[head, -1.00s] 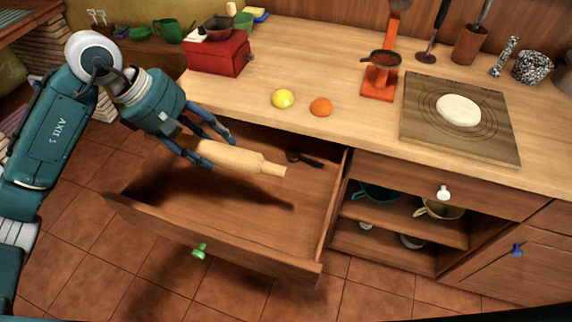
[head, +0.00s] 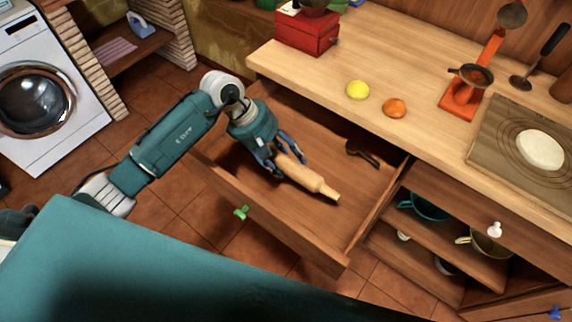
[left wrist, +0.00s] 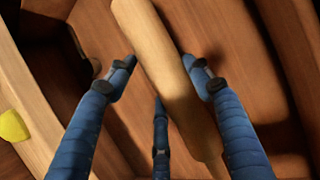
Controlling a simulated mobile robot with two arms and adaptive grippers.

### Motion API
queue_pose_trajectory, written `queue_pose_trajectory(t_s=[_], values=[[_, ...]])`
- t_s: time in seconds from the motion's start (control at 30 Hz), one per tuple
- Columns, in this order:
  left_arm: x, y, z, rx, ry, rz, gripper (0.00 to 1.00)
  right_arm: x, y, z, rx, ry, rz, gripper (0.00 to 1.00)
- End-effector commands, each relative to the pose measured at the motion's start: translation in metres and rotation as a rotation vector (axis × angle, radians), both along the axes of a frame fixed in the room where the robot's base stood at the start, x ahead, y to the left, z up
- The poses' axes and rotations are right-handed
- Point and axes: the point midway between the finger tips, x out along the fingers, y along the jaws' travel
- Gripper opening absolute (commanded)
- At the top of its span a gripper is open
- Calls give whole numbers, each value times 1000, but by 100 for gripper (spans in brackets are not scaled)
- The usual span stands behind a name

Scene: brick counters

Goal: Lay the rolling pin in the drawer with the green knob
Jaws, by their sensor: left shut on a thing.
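The pale wooden rolling pin (head: 311,181) is held by my left gripper (head: 287,168), which is shut on its near part. The pin is over or inside the open drawer (head: 296,231) with the green knob (head: 241,212), its free handle pointing right. I cannot tell whether it touches the drawer floor. In the left wrist view the pin (left wrist: 158,55) runs between the blue fingers (left wrist: 165,85), above the wooden drawer floor. My right gripper is not in view.
A dark utensil (head: 361,151) lies in the drawer's back right, clear of the pin. The counter above holds a yellow lemon (head: 358,90), an orange (head: 394,108) and a red box (head: 306,34). An open cupboard with cups (head: 430,207) is to the right.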

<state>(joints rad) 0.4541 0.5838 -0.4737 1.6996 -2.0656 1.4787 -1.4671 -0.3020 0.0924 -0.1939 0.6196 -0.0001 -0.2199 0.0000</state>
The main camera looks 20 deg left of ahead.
Motion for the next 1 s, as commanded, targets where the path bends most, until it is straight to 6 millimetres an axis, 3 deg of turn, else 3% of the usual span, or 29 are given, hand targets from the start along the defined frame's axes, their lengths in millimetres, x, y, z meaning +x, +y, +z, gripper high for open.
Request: queue_pose_trajectory(t_s=[0.3, 0.5, 0.7, 0.73, 0.8, 1.0], values=[[-1, -1, -38, -2, 2, 0, 11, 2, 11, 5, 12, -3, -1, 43], [0, 0, -41, -1, -2, 0, 11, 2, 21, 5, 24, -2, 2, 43], [0, 0, -45, 0, -2, -1, 11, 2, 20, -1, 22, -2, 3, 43], [-1, 0, -44, 1, 0, -1, 57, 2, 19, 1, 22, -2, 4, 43], [-1, 0, -44, 1, 0, -1, 70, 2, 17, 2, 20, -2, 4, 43], [-1, 0, -44, 1, 1, -2, 70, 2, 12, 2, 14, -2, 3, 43]])
